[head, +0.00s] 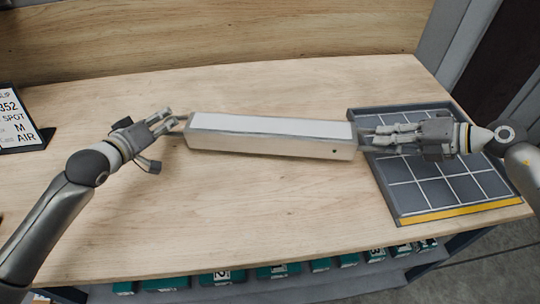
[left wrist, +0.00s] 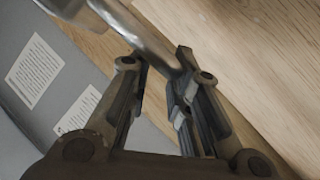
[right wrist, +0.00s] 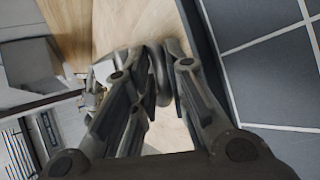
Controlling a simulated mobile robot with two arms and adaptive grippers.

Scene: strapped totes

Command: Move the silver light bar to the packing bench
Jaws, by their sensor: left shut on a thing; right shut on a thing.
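The silver light bar (head: 270,138) is a long box with a white top panel and a small dark dot near its right front. It spans between my two grippers over the wooden packing bench (head: 200,220). My left gripper (head: 178,122) is shut on its left end; in the left wrist view a shiny metal handle (left wrist: 150,42) runs down to the fingers. My right gripper (head: 368,137) is shut on its right end, where a dark loop (right wrist: 158,75) sits between the fingers in the right wrist view. I cannot tell whether the bar touches the bench.
A dark gridded tray (head: 440,185) with a yellow front strip lies on the bench at right, partly under my right gripper. A sign (head: 18,120) stands at the left. Green totes (head: 220,277) sit on a shelf below. The bench's front middle is clear.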

